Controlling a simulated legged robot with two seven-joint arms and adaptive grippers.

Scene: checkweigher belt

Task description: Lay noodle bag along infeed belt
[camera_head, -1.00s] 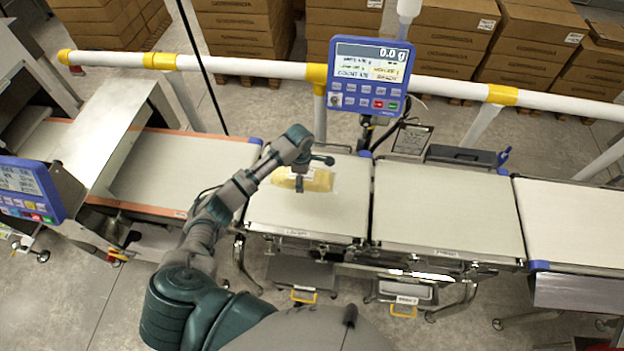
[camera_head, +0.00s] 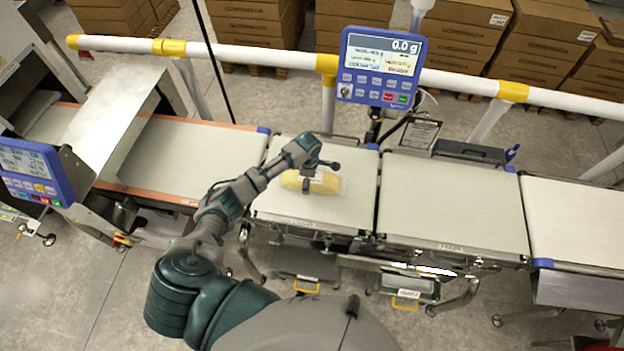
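The noodle bag (camera_head: 325,184) is a yellow pack with pale ends. It lies flat, its long side across the picture, at or just above the infeed belt (camera_head: 345,212), the pale belt left of centre. My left gripper (camera_head: 312,178) reaches over the bag from the left. One dark finger shows against the near part of the bag and the other at its far edge. The gripper appears shut on the bag; the finger contact is partly hidden. Whether the bag touches the belt is unclear. My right gripper is out of view.
A weigher display (camera_head: 380,68) reading 0.0 g stands behind the belt. Another empty belt (camera_head: 452,205) adjoins on the right, then a further one (camera_head: 575,225). A belt from a metal housing (camera_head: 105,130) ends at the left. A white rail (camera_head: 250,55) runs behind.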

